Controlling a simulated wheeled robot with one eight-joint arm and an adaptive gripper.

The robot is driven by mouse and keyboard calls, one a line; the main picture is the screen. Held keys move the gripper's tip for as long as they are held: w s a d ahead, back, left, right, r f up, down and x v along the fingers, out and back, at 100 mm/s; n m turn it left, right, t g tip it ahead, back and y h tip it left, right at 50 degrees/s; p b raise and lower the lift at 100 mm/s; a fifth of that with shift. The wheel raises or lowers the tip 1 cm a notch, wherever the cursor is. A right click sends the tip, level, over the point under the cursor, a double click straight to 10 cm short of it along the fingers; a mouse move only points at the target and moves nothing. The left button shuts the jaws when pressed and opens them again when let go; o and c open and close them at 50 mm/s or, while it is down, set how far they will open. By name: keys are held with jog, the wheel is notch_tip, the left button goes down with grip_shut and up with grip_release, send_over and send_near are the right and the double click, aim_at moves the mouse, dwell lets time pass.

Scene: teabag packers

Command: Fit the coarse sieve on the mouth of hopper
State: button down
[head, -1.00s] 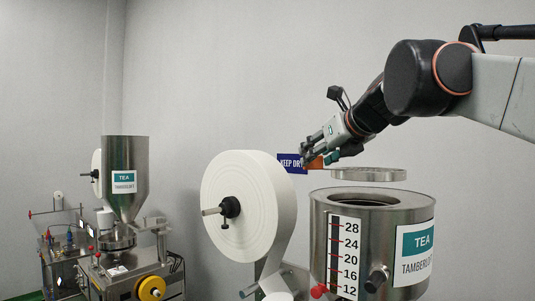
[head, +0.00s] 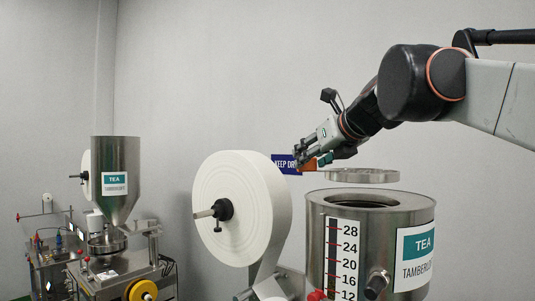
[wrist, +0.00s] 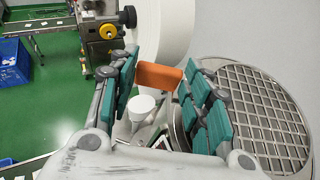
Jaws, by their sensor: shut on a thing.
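The coarse sieve (head: 365,176) is a round, shallow metal ring, held roughly level in the air above the hopper (head: 413,207). In the wrist view its square grid (wrist: 262,105) fills the right side. My gripper (head: 309,165) is shut on the sieve's orange handle (wrist: 160,77), which shows between the teal finger pads. The hopper is a steel cylinder with a level scale and a TEA label. Its round mouth (head: 362,201) is open, and a clear gap separates it from the sieve.
A large white paper roll (head: 238,205) stands just left of the hopper. A blue KEEP DRY sign (head: 285,164) is on the wall behind my gripper. A second packer with a funnel hopper (head: 116,165) stands at the far left. A blue crate (wrist: 14,65) is on the green floor.

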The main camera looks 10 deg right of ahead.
notch_tip(320, 180, down, 3)
jog(key=shift+w+r+b, duration=0.1)
jog(key=shift+b, duration=0.55)
jog(key=shift+f+b, duration=0.5)
jog(key=shift+f, duration=0.4)
jog(key=shift+f+b, duration=0.5)
jog(key=shift+f, duration=1.25)
dwell(1.0)
jog(key=c, duration=0.8)
grip_release()
jog(key=shift+o, duration=0.2)
notch_tip(320, 180, up, 10)
